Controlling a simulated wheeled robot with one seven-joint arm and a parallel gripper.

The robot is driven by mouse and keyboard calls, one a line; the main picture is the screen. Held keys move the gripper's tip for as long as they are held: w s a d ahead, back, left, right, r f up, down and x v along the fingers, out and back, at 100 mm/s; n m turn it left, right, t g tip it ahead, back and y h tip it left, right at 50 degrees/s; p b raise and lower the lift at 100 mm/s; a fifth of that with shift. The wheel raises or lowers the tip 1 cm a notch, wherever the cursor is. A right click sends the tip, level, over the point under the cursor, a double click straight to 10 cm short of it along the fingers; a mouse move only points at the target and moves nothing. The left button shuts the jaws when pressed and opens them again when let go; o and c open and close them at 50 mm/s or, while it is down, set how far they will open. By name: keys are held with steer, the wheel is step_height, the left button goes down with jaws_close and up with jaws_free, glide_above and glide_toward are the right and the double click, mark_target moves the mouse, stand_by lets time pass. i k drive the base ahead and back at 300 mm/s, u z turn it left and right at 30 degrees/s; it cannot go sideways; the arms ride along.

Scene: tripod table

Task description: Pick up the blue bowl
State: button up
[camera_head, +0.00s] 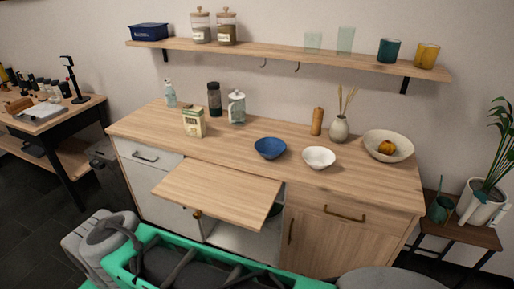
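The blue bowl (270,148) stands upright on the wooden top of the cabinet (340,189), near its front edge around the middle. Its inside looks empty. A white bowl (319,158) stands just to its right with a small gap between them. I cannot make out my gripper in the head view; grey and green parts of my own body fill the lower edge.
A flat wooden panel (218,193) juts out from the cabinet front below the blue bowl. A large bowl with an orange item (401,147), a vase (339,130), a brown bottle (317,122) and jars (236,108) stand farther back. A wall shelf (290,54) hangs above.

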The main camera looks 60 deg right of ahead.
mark_target(270, 149)
steer(key=z, duration=0.5)
steer(key=i, duration=0.75)
steer(key=z, duration=0.85)
steer(key=i, duration=0.3)
steer(key=z, duration=0.3)
